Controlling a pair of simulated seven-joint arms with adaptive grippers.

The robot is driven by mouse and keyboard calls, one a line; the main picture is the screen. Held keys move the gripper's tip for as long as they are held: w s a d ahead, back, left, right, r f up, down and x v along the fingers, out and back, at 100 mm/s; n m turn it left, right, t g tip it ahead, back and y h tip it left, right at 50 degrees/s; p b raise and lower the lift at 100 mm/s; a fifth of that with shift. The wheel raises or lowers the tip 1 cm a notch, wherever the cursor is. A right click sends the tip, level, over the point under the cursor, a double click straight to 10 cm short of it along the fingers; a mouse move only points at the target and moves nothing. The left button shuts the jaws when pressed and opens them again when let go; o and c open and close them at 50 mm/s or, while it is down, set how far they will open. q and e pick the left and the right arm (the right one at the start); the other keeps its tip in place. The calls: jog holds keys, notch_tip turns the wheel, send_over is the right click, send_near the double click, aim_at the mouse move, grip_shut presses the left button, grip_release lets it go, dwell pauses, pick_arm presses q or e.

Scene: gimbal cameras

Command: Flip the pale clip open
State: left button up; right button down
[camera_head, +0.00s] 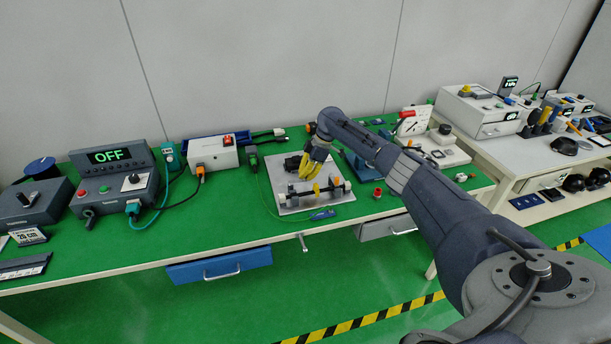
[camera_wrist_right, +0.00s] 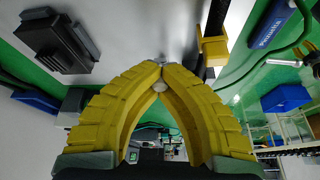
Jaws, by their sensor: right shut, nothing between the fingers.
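A pale plate (camera_head: 294,208) on the green table carries a dark rod (camera_head: 300,194). Pale pieces sit at the rod's left end (camera_head: 283,199) and right end (camera_head: 346,186), with a yellow piece (camera_head: 317,189) between them; I cannot tell for sure which part is the pale clip. My right gripper (camera_head: 306,176), with yellow fingers, hangs over the plate just behind the rod. In the right wrist view its fingertips (camera_wrist_right: 161,66) meet and hold nothing. A yellow piece on the dark rod shows there (camera_wrist_right: 213,46), to the right of the fingers. My left gripper is out of view.
A black block (camera_wrist_right: 58,42) stands on the plate left of the fingers. A blue labelled tool (camera_head: 322,214) lies at the plate's front edge. A control box (camera_head: 120,190) with an OFF display stands at left.

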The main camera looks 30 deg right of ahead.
jog(key=c, duration=2.1)
grip_release()
jog(key=shift+w+a+r, duration=0.15)
jog(key=shift+a+r, duration=0.05)
jog(key=shift+c, duration=0.2)
jog(key=o, duration=0.8)
jog(key=shift+d+f, duration=0.1)
jog(key=shift+f, duration=0.05)
jog(key=v, duration=1.2)
jog(key=shift+d+f, duration=0.1)
